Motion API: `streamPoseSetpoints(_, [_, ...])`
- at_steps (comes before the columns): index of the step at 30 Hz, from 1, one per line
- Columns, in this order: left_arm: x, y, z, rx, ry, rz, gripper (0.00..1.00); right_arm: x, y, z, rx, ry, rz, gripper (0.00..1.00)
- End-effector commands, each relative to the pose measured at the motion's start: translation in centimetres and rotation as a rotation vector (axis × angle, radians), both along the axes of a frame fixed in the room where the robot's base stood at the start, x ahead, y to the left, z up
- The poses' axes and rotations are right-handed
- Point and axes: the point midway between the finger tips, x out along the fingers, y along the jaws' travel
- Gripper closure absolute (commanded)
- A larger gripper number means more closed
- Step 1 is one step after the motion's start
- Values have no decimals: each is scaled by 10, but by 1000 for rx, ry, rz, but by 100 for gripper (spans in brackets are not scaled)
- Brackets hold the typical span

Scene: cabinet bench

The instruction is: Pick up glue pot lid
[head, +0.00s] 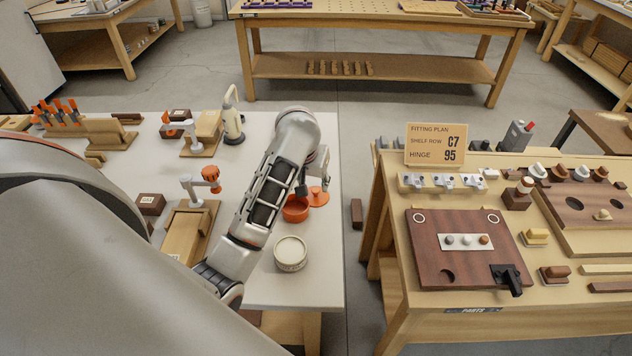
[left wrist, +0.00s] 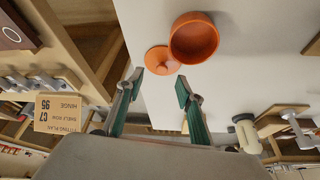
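The orange glue pot lid (head: 318,197), a flat disc with a small knob on top, lies on the white bench top. In the left wrist view the lid (left wrist: 159,59) is right beside the open orange glue pot (left wrist: 194,38), with little or no gap. The pot also shows in the head view (head: 295,211), partly behind my left arm. My left gripper (left wrist: 159,85) is open and empty, its two green-padded fingers apart, with the lid beyond the fingertips. In the head view my left gripper (head: 316,168) is partly hidden above the bench near the lid. My right gripper is not in view.
A round cream-lidded tin (head: 291,252) stands near the pot. An orange-topped clamp (head: 208,178) and a cream bottle (head: 232,118) stand further left. A gap separates the white bench from the wooden bench (head: 455,326), which holds a fitting plan sign (head: 435,144).

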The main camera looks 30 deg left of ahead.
Motion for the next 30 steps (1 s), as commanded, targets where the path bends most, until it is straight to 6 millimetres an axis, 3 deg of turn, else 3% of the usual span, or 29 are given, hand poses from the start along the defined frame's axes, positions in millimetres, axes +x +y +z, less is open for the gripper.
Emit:
streamPoseSetpoints(14, [11, 5, -27, 2, 2, 0, 63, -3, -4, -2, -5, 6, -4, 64])
streamPoseSetpoints(24, [29, 15, -65, 2, 3, 0, 63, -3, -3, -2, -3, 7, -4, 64])
streamPoseSetpoints(30, [32, 14, -70, 1, -1, -1, 63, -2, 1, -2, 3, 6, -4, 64])
